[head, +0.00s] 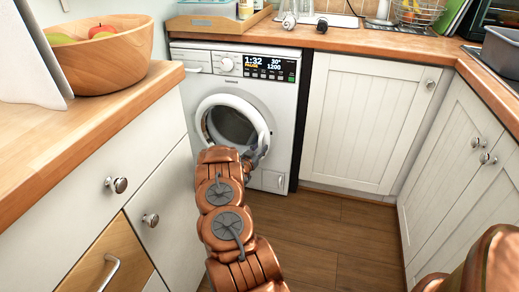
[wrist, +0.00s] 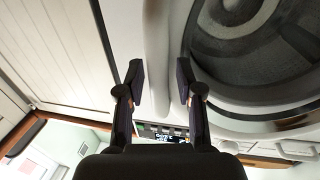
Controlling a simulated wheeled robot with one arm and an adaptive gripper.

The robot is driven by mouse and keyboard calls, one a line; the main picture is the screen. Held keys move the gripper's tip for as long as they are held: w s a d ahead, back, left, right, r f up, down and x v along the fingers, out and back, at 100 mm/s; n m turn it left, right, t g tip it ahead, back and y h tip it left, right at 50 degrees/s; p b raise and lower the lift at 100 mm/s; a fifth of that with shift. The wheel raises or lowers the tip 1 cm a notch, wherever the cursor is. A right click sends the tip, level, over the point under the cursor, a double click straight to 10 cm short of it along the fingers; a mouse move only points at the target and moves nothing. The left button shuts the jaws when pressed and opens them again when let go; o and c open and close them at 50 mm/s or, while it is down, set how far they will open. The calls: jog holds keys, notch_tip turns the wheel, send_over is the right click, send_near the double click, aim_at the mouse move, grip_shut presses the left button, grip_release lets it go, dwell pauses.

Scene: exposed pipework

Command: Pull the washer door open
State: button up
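The white washer (head: 285,97) stands under the counter, its display lit. Its round door (head: 262,125) has a white ring around dark glass and sits at the front. I cannot tell whether it is fully closed or slightly ajar. My gripper (head: 255,155) is at the right side of the door, partly hidden by my copper arm. In the wrist view, which is upside down, my gripper (wrist: 161,82) is open, with its two black fingers apart. A white rim of the door (wrist: 157,50) shows between them; contact is not visible. Dark glass (wrist: 250,50) is to the right.
White cabinets (head: 365,120) stand right of the washer, and a drawer unit (head: 125,200) with knobs is close on the left. A wooden bowl of fruit (head: 105,55) sits on the left counter. Wooden floor (head: 325,235) is free in front of the washer.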

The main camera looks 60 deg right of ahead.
aim_at(260, 138)
jog(key=shift+o, duration=0.3)
jog(key=shift+r, duration=0.1)
jog(key=shift+r, duration=4.9)
jog(key=shift+c, duration=0.3)
